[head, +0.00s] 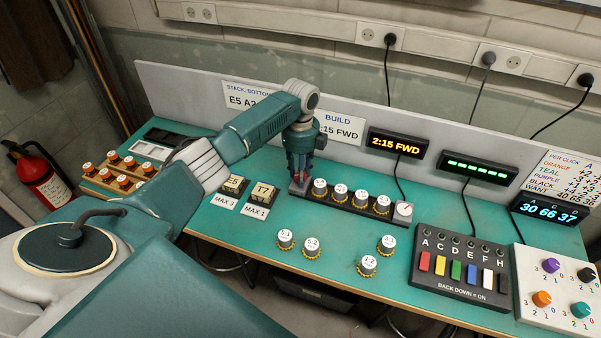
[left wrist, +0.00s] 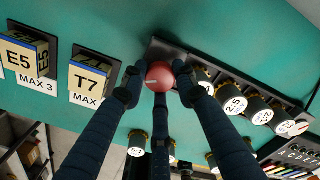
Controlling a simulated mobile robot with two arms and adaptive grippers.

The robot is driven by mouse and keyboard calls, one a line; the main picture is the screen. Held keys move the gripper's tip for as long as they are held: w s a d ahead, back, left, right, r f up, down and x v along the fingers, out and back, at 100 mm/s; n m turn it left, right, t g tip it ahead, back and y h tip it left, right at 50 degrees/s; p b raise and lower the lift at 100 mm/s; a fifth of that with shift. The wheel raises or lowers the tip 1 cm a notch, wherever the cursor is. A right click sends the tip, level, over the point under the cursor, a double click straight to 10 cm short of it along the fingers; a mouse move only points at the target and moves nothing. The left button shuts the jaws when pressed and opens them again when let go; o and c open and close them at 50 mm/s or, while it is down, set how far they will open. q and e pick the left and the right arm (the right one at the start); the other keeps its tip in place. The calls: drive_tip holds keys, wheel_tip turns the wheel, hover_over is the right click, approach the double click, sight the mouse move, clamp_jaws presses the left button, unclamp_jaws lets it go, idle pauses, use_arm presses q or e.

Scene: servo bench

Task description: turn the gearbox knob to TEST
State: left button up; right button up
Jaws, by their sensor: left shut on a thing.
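The long black gearbox strip (head: 347,202) lies on the teal bench, with several white-topped cylinders (head: 340,193) standing in a row on it. A white knob (head: 403,211) sits at its right end; its lettering is too small to read. My left gripper (head: 300,176) points down over the strip's left end. In the left wrist view its fingers are closed around a red ball-shaped knob (left wrist: 160,75) at that end; the fingers hide part of it. I cannot tell which knob carries the TEST mark. My right gripper is not in view.
Loose white-topped cylinders (head: 312,246) stand in front of the strip. Blocks E5 and T7 (head: 263,191) stand to the left. A switch box (head: 460,265) and a white dial panel (head: 553,292) are on the right. A display (head: 397,143) behind reads 2:15 FWD.

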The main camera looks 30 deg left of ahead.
use_arm(q)
drive_tip(key=shift+w+a+r, duration=0.1)
drive_tip(key=shift+w+r, duration=0.1)
drive_tip(key=o, duration=0.9)
drive_tip(key=shift+o, duration=1.2)
drive_tip(key=shift+s+f, duration=0.1)
wheel_tip(320, 180, up, 12)
